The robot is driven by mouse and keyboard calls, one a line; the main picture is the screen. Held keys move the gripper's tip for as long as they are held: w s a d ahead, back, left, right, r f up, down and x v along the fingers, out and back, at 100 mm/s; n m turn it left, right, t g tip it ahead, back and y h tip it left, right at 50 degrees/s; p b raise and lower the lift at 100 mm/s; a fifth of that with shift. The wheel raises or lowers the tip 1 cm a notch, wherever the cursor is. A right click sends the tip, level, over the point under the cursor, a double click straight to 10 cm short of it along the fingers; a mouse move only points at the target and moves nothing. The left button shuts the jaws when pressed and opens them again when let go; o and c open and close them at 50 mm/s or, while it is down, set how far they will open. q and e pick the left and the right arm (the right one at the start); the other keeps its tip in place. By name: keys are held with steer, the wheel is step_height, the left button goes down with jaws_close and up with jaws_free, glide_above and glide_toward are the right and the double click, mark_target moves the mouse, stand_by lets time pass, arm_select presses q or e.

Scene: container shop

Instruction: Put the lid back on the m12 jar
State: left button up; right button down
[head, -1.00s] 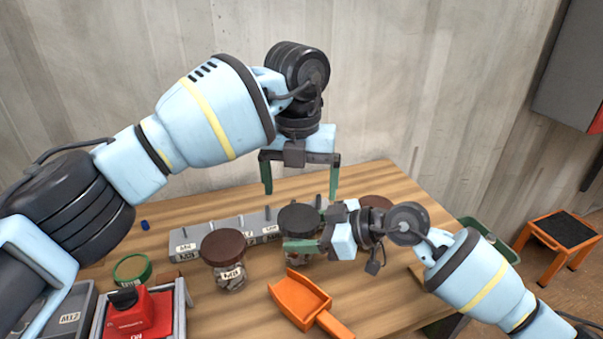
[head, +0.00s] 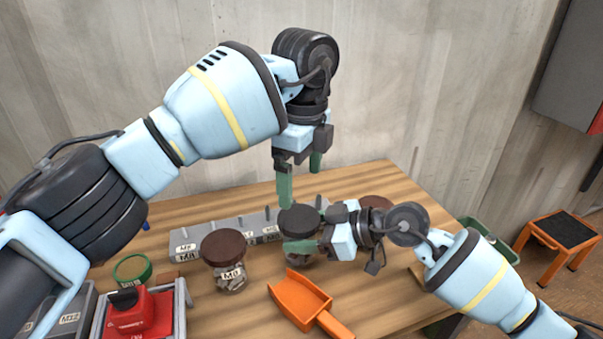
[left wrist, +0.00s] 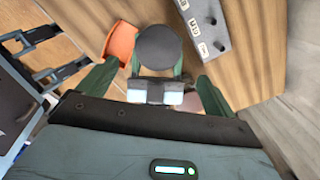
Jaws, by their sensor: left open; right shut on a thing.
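A clear jar (head: 299,259) with a dark round lid (head: 299,220) over its mouth stands on the table; any label on it is hidden, so I cannot confirm it is the m12 jar. My right gripper (head: 303,247) is shut on the jar's side below the lid. My left gripper (head: 301,185) is open and empty above the jar, pointing down. In the left wrist view the dark lid (left wrist: 159,47) lies beyond the open left fingers, apart from them. Whether the lid is seated tightly cannot be told.
A brown-lidded M8 jar (head: 229,274) stands left of the held jar. Another brown lid (head: 376,202) is behind my right gripper. A grey labelled rack (head: 215,236), orange scoop (head: 300,296), green-lidded jar (head: 132,268) and red device (head: 137,312) are also on the table.

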mark_target(300, 216)
steer(key=shift+r, duration=0.15)
arm_select(q)
steer(key=shift+a+f, duration=0.1)
steer(key=shift+f, duration=3.9)
steer(key=shift+c, duration=0.3)
steer(key=c, duration=0.9)
steer(key=o, duration=1)
steer(key=shift+r, duration=0.15)
steer(key=shift+r, duration=2.15)
